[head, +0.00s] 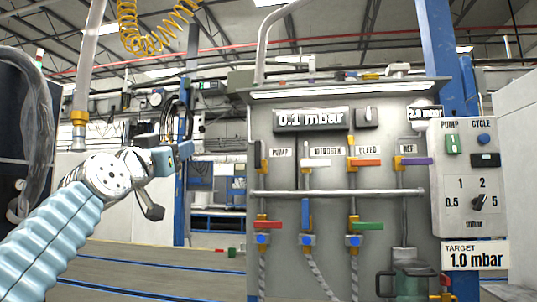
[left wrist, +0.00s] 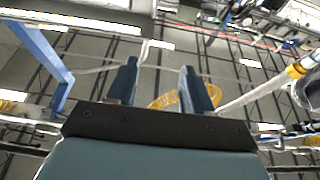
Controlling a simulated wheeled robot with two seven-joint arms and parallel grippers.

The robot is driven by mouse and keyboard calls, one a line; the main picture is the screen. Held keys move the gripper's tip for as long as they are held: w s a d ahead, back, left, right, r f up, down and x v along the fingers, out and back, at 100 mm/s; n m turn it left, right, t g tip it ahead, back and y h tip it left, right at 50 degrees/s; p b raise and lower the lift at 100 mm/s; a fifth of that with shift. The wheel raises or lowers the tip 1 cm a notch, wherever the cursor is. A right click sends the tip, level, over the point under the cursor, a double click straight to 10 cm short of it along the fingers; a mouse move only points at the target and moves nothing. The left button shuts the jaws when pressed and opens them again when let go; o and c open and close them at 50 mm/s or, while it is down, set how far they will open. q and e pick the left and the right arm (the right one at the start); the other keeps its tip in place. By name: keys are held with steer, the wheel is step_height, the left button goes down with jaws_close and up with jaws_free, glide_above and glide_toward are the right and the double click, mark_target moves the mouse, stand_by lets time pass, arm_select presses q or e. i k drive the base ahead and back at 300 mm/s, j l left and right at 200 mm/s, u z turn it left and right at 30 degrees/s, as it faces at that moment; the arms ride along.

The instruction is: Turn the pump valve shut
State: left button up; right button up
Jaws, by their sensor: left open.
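The grey valve panel (head: 330,135) stands right of centre in the head view. Neighbouring valves have white (head: 325,163), orange (head: 367,163) and purple (head: 417,161) handles lying sideways. My left gripper (head: 174,156) is open and empty, in the air left of the panel and clear of the valves. Its two spread fingers (left wrist: 158,72) show in the left wrist view, with only roof and pipes beyond. My right gripper is out of view.
A horizontal rail (head: 340,193) crosses the panel below the upper valves. Lower valves have red (head: 268,225), blue (head: 306,211) and green (head: 370,226) handles. The display (head: 310,119) reads 0.1 mbar; the target sign (head: 475,255) reads 1.0 mbar. Space between gripper and panel looks clear.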

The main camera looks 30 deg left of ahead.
mark_target(257, 153)
steer(key=i, duration=0.9)
